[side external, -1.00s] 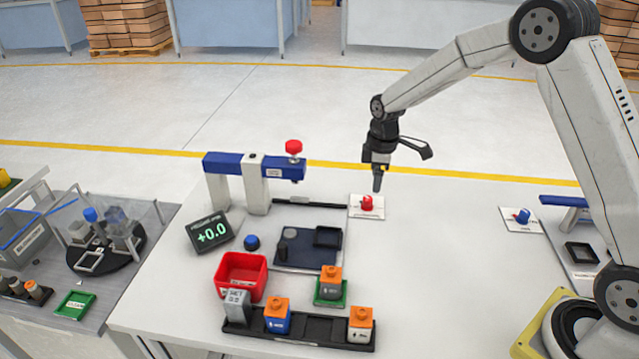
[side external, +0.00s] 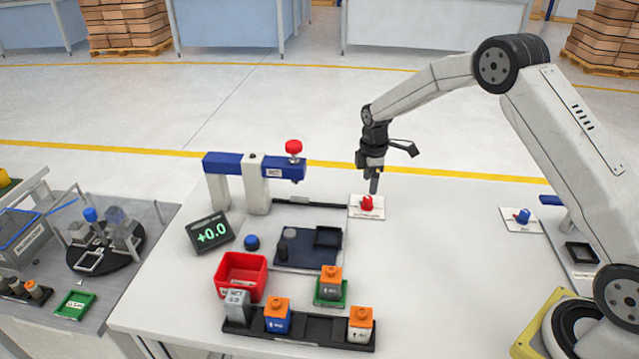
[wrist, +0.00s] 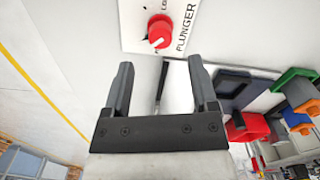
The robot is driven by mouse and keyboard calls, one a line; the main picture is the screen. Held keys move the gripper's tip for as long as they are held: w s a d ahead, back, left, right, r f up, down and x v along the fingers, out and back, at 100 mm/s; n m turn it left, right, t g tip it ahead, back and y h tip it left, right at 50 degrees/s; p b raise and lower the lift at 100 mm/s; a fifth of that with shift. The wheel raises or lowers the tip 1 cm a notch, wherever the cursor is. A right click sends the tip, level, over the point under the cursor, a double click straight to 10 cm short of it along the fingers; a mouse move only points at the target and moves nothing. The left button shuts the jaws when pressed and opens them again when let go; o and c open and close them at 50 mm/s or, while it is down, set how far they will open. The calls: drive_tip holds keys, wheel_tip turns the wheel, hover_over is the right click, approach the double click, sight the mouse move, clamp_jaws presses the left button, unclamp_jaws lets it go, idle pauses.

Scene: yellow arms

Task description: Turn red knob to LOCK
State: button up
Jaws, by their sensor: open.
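The red knob (side external: 367,203) sits on a white plate (side external: 379,211) on the table, right of the black bar. In the wrist view the red knob (wrist: 160,31) has a white pointer mark, and its plate (wrist: 130,38) reads "PLUNGER", with another word partly hidden behind the knob. My gripper (side external: 374,190) points down above and just behind the knob, apart from it. In the wrist view my gripper (wrist: 160,75) has its two fingers spread, with nothing between them, and the knob lies beyond the fingertips.
A blue-topped press (side external: 255,167) with a red button stands left of the knob. A display (side external: 210,233) reads +0.0. A red bin (side external: 241,277), a dark tray (side external: 308,249) and a black rack (side external: 300,330) are nearer the front.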

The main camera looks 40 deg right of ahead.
sight(368, 198)
drive_tip(key=shift+f, duration=2.9)
clamp_jaws()
